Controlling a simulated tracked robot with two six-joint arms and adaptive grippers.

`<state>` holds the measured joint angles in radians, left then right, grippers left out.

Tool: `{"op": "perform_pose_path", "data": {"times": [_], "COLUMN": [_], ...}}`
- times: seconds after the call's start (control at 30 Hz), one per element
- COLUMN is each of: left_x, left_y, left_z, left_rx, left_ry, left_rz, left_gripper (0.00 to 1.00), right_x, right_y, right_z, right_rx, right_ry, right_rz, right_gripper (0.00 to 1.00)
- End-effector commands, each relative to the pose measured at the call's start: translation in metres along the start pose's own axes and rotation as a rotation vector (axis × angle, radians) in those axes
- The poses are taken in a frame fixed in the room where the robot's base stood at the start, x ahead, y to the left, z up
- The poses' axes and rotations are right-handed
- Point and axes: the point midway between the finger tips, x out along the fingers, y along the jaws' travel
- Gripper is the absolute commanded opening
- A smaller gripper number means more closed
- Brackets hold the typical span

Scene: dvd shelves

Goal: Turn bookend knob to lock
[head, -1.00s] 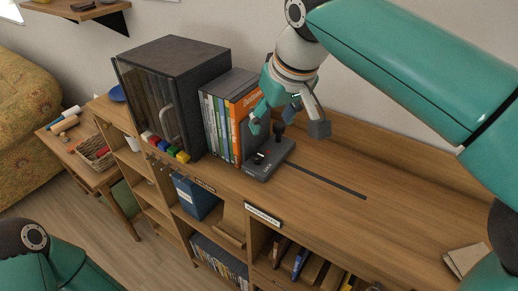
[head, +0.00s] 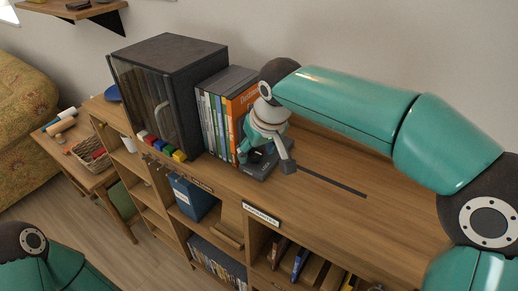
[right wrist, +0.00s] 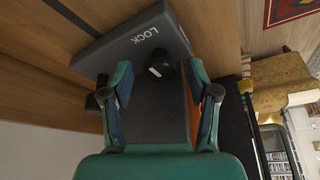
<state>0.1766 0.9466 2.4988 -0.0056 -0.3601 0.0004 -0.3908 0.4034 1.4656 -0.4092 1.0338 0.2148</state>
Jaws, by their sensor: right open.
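The dark grey bookend (head: 254,174) stands at the right end of the row of DVD cases (head: 222,113) on the shelf top. In the right wrist view its base (right wrist: 128,40) shows the word LOCK. A black knob (right wrist: 162,70) with a white mark sits on the base beside that word. My right gripper (head: 266,163) is low over the bookend. In the right wrist view its open fingers (right wrist: 165,98) lie on either side of the knob's line, apart from it. Contact is not visible. In the head view the gripper hides most of the knob. My left gripper is out of view.
A dark cabinet (head: 165,90) with a glass door stands left of the cases, with coloured blocks (head: 163,150) before it. A dark slot (head: 332,182) runs right from the bookend. The shelf top there is clear.

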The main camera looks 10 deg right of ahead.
Motion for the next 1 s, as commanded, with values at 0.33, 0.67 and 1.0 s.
{"op": "perform_pose_path", "data": {"times": [0.33, 0.67, 1.0], "left_x": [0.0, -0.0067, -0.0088], "left_y": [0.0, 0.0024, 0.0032], "left_z": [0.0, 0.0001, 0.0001], "left_rx": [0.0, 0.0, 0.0], "left_ry": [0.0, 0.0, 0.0], "left_rz": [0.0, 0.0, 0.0], "left_gripper": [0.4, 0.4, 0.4], "right_x": [-0.0005, -0.0026, -0.0011], "right_y": [0.0002, 0.0019, 0.0019], "right_z": [0.0001, -0.0005, -0.0003], "right_rx": [0.001, -0.056, -0.119], "right_ry": [0.0, -0.003, 0.002], "right_rz": [0.0, -0.024, -0.048], "right_gripper": [0.2, 0.0, 0.0]}}
